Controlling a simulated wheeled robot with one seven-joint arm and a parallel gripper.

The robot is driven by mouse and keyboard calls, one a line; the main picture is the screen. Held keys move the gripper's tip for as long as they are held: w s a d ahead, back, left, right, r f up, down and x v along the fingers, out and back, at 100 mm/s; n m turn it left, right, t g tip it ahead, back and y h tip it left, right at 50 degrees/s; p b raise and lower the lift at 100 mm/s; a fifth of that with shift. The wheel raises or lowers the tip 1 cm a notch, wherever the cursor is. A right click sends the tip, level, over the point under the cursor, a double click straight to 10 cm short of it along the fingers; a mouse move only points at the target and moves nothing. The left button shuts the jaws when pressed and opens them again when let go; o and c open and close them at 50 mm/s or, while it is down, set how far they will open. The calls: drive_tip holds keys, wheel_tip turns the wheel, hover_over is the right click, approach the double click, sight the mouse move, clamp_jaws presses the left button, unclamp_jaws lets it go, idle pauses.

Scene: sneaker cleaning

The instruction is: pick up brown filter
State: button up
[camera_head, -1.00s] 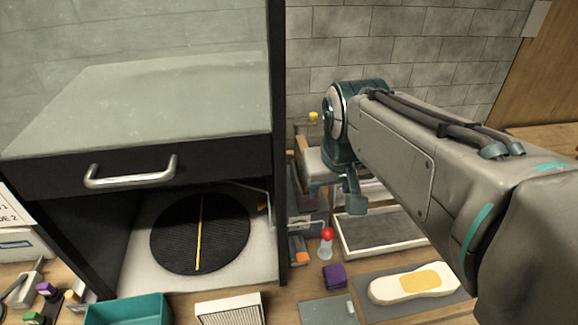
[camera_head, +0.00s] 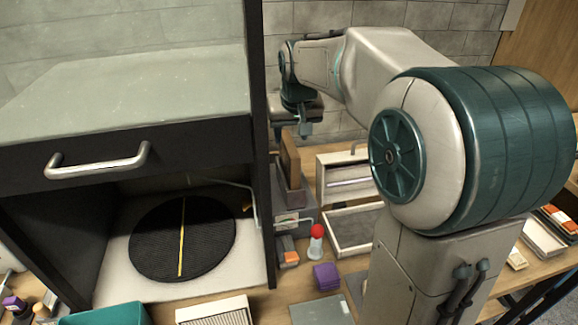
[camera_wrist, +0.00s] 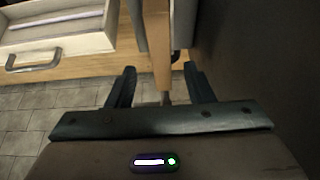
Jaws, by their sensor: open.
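The brown filter (camera_head: 290,161) looks like a thin upright panel in the head view, standing in a grey holder (camera_head: 294,217) just right of the dark cabinet. My gripper (camera_head: 305,131) is close above and beside it in the head view. In the wrist view the open fingers (camera_wrist: 160,84) point towards a narrow brown upright strip (camera_wrist: 161,50), which seems to be the filter's edge. The strip lines up with the gap between the fingers. I cannot tell whether they touch it or how deep they reach.
The dark cabinet (camera_head: 262,170) stands close to the left of the filter. A pale drawer box (camera_head: 345,175) is to the right; its handle shows in the wrist view (camera_wrist: 38,63). A tray (camera_head: 352,228), a red-topped bottle (camera_head: 316,240) and a purple block (camera_head: 326,276) lie in front.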

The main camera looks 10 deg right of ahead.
sight(290, 144)
drive_tip(key=p+x, duration=0.1)
drive_tip(key=x, duration=0.5)
drive_tip(key=shift+w+a+f, duration=0.1)
drive_tip(key=shift+f, duration=0.15)
drive_tip(key=shift+f, duration=0.25)
idle(0.3)
drive_tip(key=c, duration=1)
